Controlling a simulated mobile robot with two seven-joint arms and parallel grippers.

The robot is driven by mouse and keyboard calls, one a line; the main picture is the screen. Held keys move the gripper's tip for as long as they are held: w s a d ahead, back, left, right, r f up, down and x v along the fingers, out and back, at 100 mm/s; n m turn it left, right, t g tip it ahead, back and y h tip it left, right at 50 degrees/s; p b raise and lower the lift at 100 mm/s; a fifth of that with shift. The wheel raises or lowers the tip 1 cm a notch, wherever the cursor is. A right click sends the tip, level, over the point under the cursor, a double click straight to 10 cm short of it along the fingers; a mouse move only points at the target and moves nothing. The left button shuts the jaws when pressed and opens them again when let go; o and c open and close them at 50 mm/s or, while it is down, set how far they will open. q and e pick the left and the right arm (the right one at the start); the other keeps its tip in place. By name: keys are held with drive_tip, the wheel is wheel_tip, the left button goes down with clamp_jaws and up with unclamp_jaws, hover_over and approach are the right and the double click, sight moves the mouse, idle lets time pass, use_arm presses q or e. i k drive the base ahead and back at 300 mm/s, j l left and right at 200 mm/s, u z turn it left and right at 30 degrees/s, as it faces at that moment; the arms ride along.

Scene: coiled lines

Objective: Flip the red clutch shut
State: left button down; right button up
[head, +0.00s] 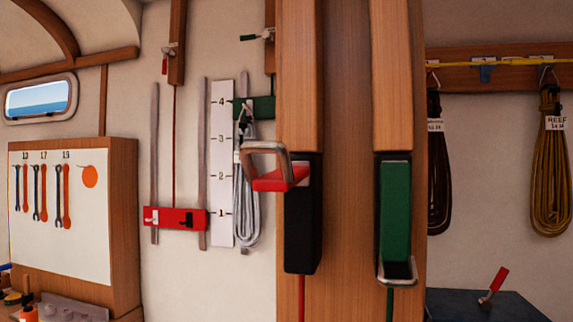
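The red clutch has a black body (303,230) mounted on a wooden post. Its red lever (277,181) sticks out from the top of the body to the left, with a grey metal loop handle (264,148) at its end. The lever stands away from the body, so the clutch is open. A red line (301,299) runs down from beneath it. Neither of my grippers is in view.
A green clutch (396,210) to the right has its lever folded down flat. A red block (175,219) and a coiled white line (246,195) hang left. Coiled lines (551,180) hang right, above a dark box (470,307) with a red-handled lever.

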sight(282, 180)
drive_tip(key=j+z, duration=0.65)
drive_tip(key=j, duration=0.15)
drive_tip(key=j+z, duration=0.35)
drive_tip(key=k+z, duration=0.1)
drive_tip(key=k, duration=0.35)
drive_tip(key=i, duration=0.1)
